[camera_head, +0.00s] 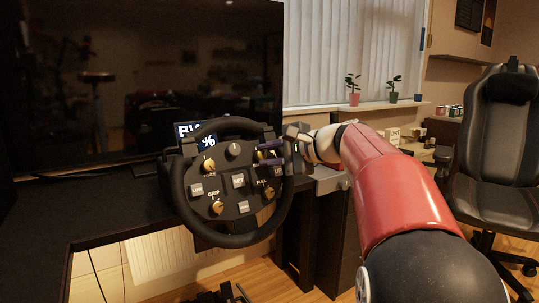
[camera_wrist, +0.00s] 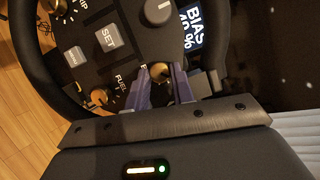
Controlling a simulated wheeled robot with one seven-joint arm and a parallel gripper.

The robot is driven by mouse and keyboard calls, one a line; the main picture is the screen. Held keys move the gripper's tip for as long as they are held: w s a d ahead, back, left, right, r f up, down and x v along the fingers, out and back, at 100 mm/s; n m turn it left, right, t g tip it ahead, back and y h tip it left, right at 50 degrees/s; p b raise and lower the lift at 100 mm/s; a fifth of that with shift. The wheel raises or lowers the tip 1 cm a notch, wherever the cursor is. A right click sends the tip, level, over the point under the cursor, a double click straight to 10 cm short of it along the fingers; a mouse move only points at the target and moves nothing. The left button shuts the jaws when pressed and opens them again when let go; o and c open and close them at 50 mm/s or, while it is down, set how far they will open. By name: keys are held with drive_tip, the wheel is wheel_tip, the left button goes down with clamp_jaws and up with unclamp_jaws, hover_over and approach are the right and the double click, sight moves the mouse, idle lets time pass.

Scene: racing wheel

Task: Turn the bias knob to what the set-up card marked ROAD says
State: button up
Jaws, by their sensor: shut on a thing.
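The black racing wheel (camera_head: 181,200) stands at the desk's edge in the head view, its face carrying several gold knobs and a grey dial (camera_head: 234,148). My gripper (camera_head: 267,153) reaches in from the right, at the upper right of the face. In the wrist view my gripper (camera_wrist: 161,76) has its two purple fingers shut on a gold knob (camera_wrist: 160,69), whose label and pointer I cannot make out. A knob by the word FUEL (camera_wrist: 98,96) is beside it. The display (camera_wrist: 192,28) reads BIAS and a percentage whose first digit is unclear. No card marked ROAD is readable.
A dark monitor (camera_head: 150,80) stands behind the wheel on the black desk (camera_head: 100,205). A black chair (camera_head: 500,130) is at the right. Small pale boxes or cards (camera_head: 392,135) stand behind my arm, unreadable. Potted plants (camera_head: 354,98) sit on the windowsill.

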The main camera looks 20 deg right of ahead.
drive_tip(key=shift+n, duration=0.5)
drive_tip(key=o, duration=0.7)
drive_tip(key=v, duration=0.7)
drive_tip(key=shift+s+d+r, duration=0.2)
drive_tip(key=shift+s+r, duration=0.05)
